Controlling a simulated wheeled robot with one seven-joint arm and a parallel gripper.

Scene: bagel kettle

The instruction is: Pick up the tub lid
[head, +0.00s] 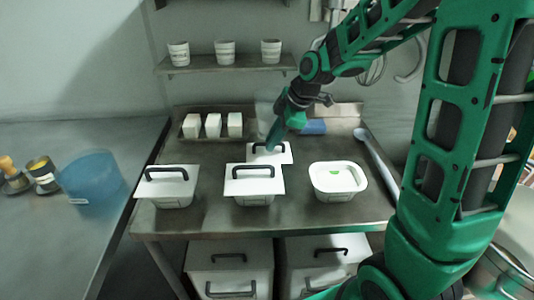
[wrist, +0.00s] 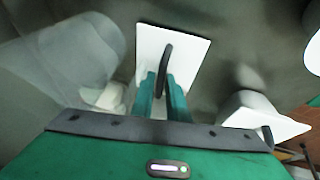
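A white square lid (head: 284,158) with a dark bar handle lies at the middle of the metal table, behind the front middle tub. It also shows in the wrist view (wrist: 187,62). My gripper (head: 272,143) is right above this lid, pointing down. In the wrist view, the two teal fingers of my gripper (wrist: 161,85) stand apart on either side of the near end of the handle (wrist: 166,62). I cannot tell whether they touch it. What lies under the lid is hidden. Two similar lids (head: 153,189) (head: 268,188) sit on tubs in front.
A white tub (head: 338,196) with a pale top stands at the right of the metal table (head: 215,220). Several white blocks (head: 213,125) stand in a tray at the back left. A shelf with cups (head: 224,52) is above. A blue translucent bin (head: 93,182) stands on the left counter.

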